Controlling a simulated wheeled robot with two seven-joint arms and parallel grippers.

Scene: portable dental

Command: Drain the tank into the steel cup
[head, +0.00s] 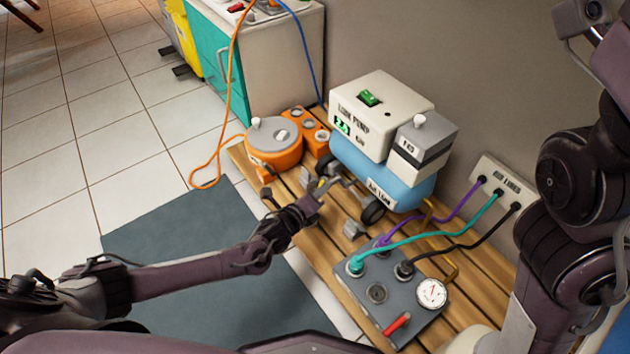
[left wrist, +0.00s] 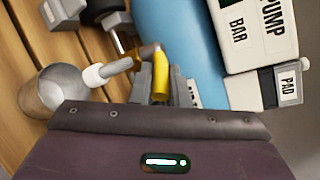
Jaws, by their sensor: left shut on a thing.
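The tank (head: 385,180) is a blue cylinder under the white pump housing; it also shows in the left wrist view (left wrist: 180,35). My left gripper (left wrist: 162,85) is shut on a yellow drain handle (left wrist: 161,88) at the tank's side. A grey drain fitting with a pale tip (left wrist: 95,75) points left from there. The steel cup (left wrist: 52,90) stands on the slats near that tip. I cannot tell whether liquid is running. My right gripper is out of view.
An orange round pot (head: 274,143) stands at the bench's far end. A grey panel (head: 376,293) with a gauge and red lever lies to the right, with hoses to a wall outlet (head: 505,188).

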